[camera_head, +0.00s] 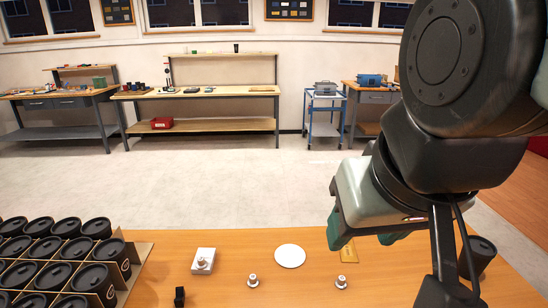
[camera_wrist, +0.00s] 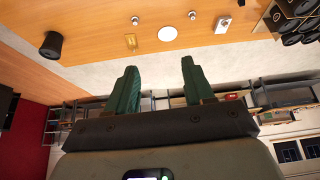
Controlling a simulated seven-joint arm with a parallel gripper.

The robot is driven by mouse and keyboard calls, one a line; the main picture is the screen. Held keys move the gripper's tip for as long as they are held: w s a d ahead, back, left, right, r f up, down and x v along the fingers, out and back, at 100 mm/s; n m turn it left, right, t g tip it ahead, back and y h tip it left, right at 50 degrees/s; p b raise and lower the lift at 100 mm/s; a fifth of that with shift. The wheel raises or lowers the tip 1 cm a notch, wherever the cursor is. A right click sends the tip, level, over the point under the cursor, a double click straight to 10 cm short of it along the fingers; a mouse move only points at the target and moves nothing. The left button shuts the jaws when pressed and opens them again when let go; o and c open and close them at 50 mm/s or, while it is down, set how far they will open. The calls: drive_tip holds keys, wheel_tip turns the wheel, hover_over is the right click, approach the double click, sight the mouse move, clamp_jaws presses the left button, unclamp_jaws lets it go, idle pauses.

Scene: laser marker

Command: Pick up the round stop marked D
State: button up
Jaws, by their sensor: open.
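Two small round metal stops stand on the wooden table in the head view, one left of centre (camera_head: 253,281) and one further right (camera_head: 341,282). Both also show at the top of the wrist view, as a left one (camera_wrist: 163,18) and a right one (camera_wrist: 192,14). A third round piece (camera_head: 202,262) sits on a white block (camera_head: 203,255). No letter is readable, so I cannot tell which is marked D. My gripper (camera_wrist: 158,80) has its green fingers wide apart and empty. In the head view it hangs above the table's right part, apart from the stops.
A white disc (camera_head: 290,256) and a brass plate (camera_head: 349,252) lie on the table (camera_head: 240,243). A crate (camera_head: 137,262) of several black cups stands left. A single black cup (camera_head: 482,250) stands right, partly behind my arm. A small black object (camera_head: 179,296) is near the front.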

drive_tip(key=w+d+f+n+g+h, duration=0.3)
drive_tip(key=w+f+n+g+h, duration=0.35)
drive_tip(key=w+f, duration=1.05)
drive_tip(key=w+f+n+t+h, duration=0.2)
drive_tip(key=w+f+n+h, duration=0.35)
drive_tip(key=f+n, duration=0.4)
drive_tip(key=n+t, duration=0.3)
drive_tip(key=n, duration=0.2)
approach(342, 278)
drive_tip(key=shift+s+a+h, duration=0.3)
drive_tip(key=shift+s+a, duration=0.05)
drive_tip(key=shift+d+f+n+t, duration=0.1)
drive_tip(key=shift+f+n+t, duration=0.15)
drive_tip(key=shift+n, duration=0.05)
drive_tip(key=shift+w+d+f, duration=0.15)
drive_tip(key=shift+d, duration=0.15)
drive_tip(key=x, duration=0.9)
drive_tip(key=shift+w+d+f, duration=0.15)
drive_tip(key=shift+w+d, duration=0.05)
drive_tip(key=shift+d, duration=0.15)
clamp_jaws()
